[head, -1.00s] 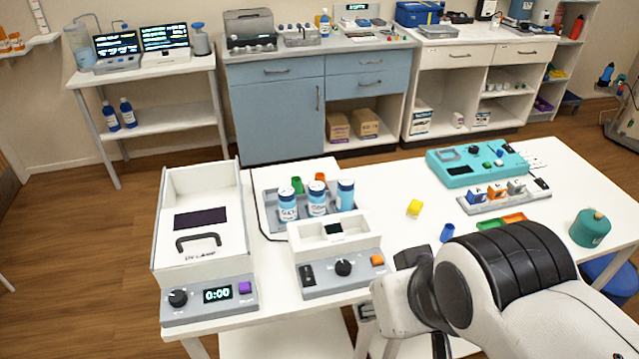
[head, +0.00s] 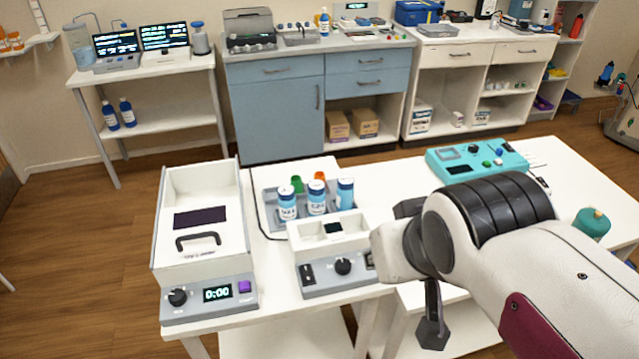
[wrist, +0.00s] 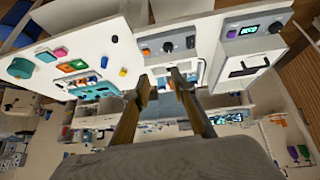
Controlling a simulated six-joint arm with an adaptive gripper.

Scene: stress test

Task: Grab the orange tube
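In the head view, an orange tube top (head: 320,175) shows in a grey rack (head: 271,212), behind three blue-and-white labelled bottles (head: 316,203). Its lower part is hidden by the bottles. A green tube top (head: 297,184) is to its left. In the wrist view, my gripper (wrist: 158,82) has its two fingers apart with nothing between them. It points toward the area of the rack, and I cannot make out the orange tube clearly there. In the head view, my arm hides most of the gripper.
A white-and-grey device (head: 330,270) stands in front of the rack, and a UV lamp box (head: 205,285) is to its left. A teal device (head: 478,160) is at the right.

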